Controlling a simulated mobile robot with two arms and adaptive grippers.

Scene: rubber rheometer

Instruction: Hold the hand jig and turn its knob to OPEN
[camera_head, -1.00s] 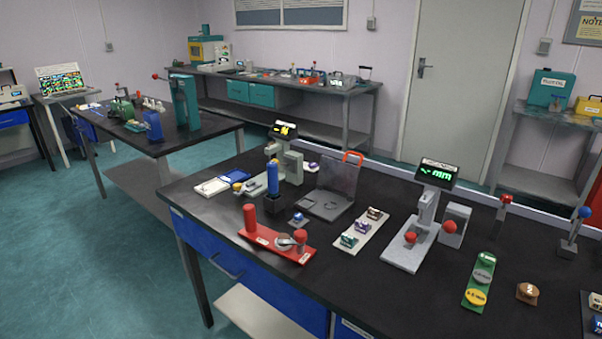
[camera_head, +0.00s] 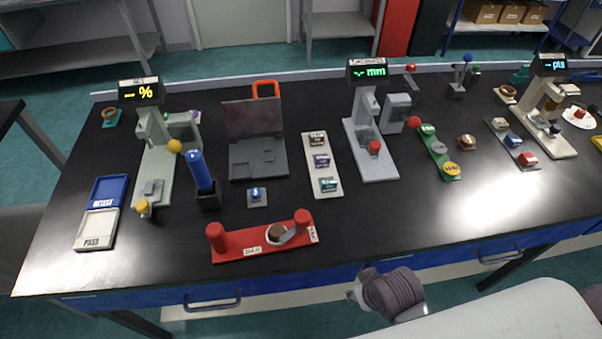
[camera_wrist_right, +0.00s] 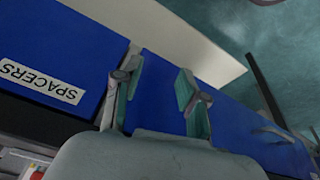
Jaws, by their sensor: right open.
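The hand jig appears to be the red base plate (camera_head: 240,245) near the table's front edge in the head view. It has an upright red post at each end. Between the posts, closer to the right one, is a round pale disc with a brown centre and a grey lever, which looks like the knob (camera_head: 277,233). Small white labels sit on its front and right end, too small to read surely. My right gripper (camera_wrist_right: 162,88) is open and empty in the wrist view, in front of the blue drawer fronts. It is apart from the jig. My left gripper is not in view.
A drawer (camera_wrist_right: 75,60) is labelled SPACERS. Bare black tabletop lies right of the jig.

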